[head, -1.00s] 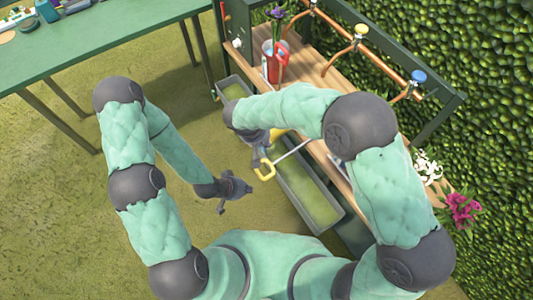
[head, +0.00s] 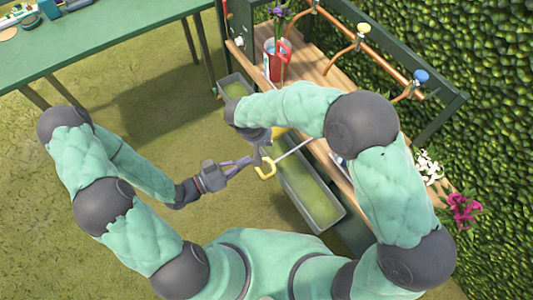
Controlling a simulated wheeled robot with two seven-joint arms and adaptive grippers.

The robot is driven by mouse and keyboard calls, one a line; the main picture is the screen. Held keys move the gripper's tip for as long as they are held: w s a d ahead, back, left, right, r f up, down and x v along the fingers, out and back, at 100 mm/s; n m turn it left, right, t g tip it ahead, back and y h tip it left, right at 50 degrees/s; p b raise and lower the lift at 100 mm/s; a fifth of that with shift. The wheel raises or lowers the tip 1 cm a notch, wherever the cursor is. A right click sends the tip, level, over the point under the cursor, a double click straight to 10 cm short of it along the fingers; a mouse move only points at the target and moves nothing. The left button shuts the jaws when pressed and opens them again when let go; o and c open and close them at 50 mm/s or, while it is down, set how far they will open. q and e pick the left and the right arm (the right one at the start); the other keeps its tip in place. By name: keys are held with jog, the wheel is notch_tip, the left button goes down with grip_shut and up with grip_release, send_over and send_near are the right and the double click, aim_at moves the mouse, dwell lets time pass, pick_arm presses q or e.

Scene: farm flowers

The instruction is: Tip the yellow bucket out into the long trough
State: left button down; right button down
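The long grey trough (head: 331,221) runs diagonally below the wooden bench, with a dull green inside. My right forearm hides its middle. Only a small yellow part of the bucket (head: 280,131) shows beside my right gripper (head: 262,146); the rest is hidden, so I cannot tell its tilt or contents. A thin metal handle with a yellow grip (head: 265,171) sticks out over the trough's left side. My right gripper is at the bucket, its fingers mostly hidden. My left gripper (head: 247,166) points right, its fingers somewhat apart, just left of the yellow grip.
White and pink flowers (head: 462,208) stand at the right. A green table (head: 120,38) is at upper left. Grass lies open at left.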

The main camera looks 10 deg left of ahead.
pick_arm(q)
jog(key=w+d+f, duration=0.3)
jog(key=w+d, duration=0.2)
jog(key=d, duration=0.1)
jog(key=shift+w+d+f, duration=0.15)
jog(key=shift+d, duration=0.25)
dwell(0.7)
jog(key=shift+s+a+f, duration=0.15)
jog(key=shift+a+f, duration=0.05)
jog(key=shift+f, duration=0.2)
jog(key=shift+s+a+f, duration=0.15)
jog(key=shift+f, duration=0.2)
